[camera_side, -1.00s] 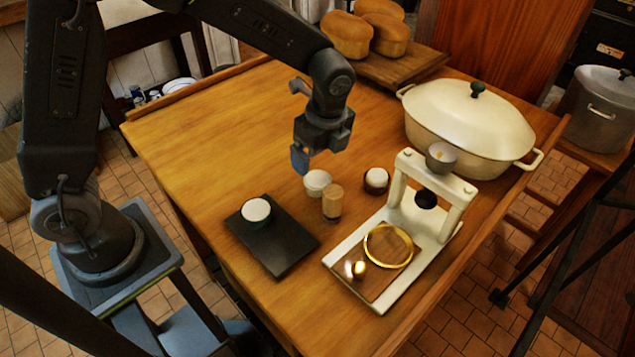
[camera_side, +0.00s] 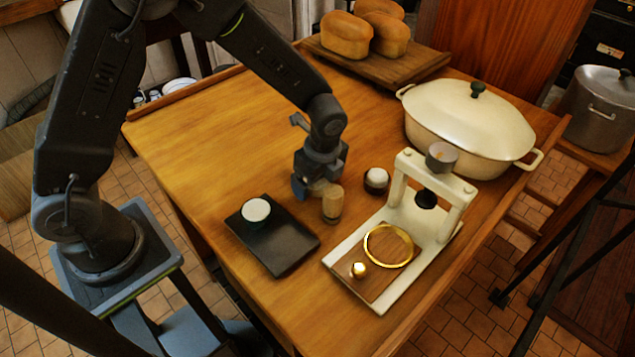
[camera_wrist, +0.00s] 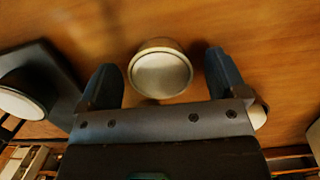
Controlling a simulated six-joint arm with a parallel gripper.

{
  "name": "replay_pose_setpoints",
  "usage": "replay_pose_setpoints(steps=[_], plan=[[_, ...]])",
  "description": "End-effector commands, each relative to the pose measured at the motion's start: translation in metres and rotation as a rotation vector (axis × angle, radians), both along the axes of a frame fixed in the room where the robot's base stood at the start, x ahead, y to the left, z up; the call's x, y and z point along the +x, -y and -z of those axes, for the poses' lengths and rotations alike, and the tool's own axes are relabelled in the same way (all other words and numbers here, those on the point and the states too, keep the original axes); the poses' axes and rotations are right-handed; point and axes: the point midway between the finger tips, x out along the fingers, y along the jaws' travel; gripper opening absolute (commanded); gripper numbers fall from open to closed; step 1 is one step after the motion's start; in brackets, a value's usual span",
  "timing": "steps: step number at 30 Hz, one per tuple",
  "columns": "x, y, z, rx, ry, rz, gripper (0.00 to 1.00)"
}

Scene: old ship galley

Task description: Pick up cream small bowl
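The cream small bowl (camera_wrist: 160,73) shows in the wrist view as a round, pale shape on the wooden table, between the two fingers of my gripper (camera_wrist: 160,64). The fingers are spread, with a gap on each side of the bowl, and do not appear to touch it.
A black tray (camera_side: 285,248) with a white-topped dark cup (camera_side: 256,211) lies to the left. A dark cup with white contents (camera_side: 376,180) and a cream press stand (camera_side: 408,219) are to the right. A large lidded pot (camera_side: 468,120) and a bread board (camera_side: 385,69) stand behind.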

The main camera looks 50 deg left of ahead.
Motion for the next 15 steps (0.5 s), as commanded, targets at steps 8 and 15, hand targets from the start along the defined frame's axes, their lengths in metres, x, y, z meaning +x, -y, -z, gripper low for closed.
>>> replay_pose_setpoints(steps=[8,15], plan=[[-0.0001,0.0002,-0.0004,0.000,0.000,0.000,0.64],[-0.0001,0.0002,-0.0004,0.000,0.000,0.000,0.41]])
